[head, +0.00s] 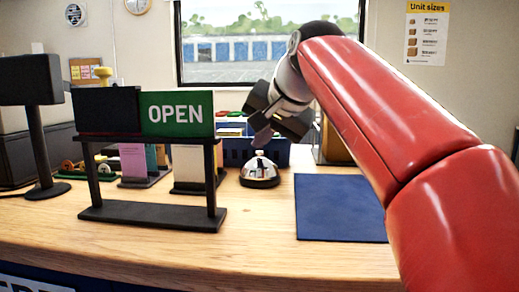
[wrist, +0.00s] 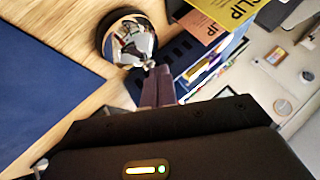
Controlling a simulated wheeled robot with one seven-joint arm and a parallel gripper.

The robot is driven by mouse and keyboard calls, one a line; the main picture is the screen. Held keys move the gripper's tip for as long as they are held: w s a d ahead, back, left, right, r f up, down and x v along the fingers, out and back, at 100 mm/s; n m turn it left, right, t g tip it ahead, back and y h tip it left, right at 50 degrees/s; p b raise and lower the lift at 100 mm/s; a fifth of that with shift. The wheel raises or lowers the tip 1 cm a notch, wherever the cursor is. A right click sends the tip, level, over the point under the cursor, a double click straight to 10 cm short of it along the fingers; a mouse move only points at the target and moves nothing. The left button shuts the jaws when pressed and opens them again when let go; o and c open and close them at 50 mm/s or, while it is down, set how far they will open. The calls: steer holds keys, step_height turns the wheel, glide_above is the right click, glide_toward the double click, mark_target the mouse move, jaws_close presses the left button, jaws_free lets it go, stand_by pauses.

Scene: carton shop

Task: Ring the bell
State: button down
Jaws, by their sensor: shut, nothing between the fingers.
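The bell (head: 260,171) is a silver dome on a dark base, standing on the wooden counter between the sign stand and the blue mat. In the wrist view the bell (wrist: 130,42) is at the upper middle, its top button pointing toward my fingertips. My gripper (head: 262,140) is shut and empty, tilted downward just above the bell. In the wrist view my closed fingers (wrist: 158,80) end very near the bell's button. I cannot tell whether they touch it.
A black stand with a green OPEN sign (head: 177,114) is left of the bell. A blue mat (head: 338,208) lies to the right. A blue crate (head: 238,151) and upright cards (head: 190,165) stand behind. The counter front (head: 250,250) is clear.

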steer(key=shift+r, duration=0.15)
steer(key=shift+r+p, duration=0.8)
steer(key=shift+p, duration=0.25)
step_height(320, 180, up, 3)
steer(key=p, duration=0.3)
steer(key=shift+r, duration=0.95)
